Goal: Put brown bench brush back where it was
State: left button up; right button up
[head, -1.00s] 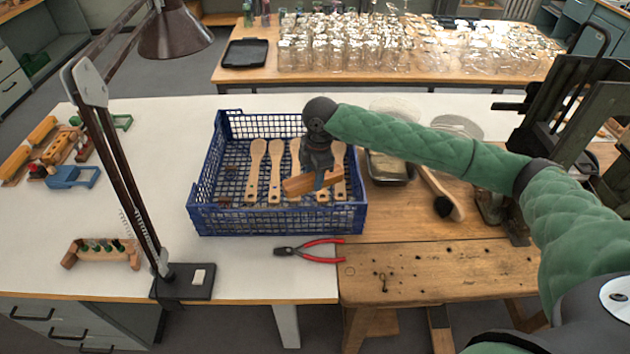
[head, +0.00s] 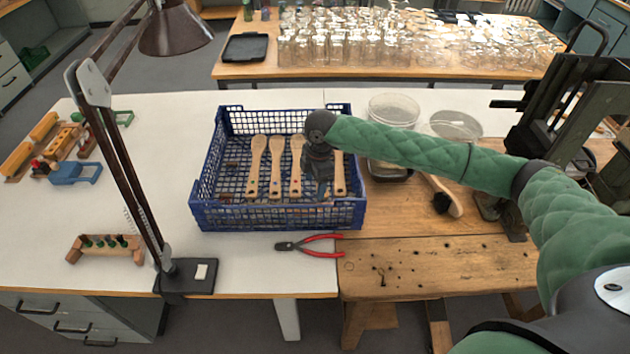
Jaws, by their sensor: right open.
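A brush with a wooden handle and dark bristles (head: 443,197) lies on the wooden bench right of the blue crate. I cannot tell whether it is the brown bench brush. My right gripper (head: 322,192) is open and points down inside the blue crate (head: 278,215), over its right part. No brown wooden piece shows in its jaws; the crate's front wall and my gripper hide part of the crate floor. My left gripper is out of view.
Red-handled pliers (head: 312,245) lie in front of the crate. A desk lamp base (head: 187,277) and a small wooden rack (head: 105,248) stand to the left.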

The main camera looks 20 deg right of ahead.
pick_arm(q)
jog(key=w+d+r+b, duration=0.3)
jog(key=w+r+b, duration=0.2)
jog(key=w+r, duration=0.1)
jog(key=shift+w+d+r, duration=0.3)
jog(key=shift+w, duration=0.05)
pick_arm(e)
notch_tip(320, 180, up, 12)
jog(key=d, duration=0.1)
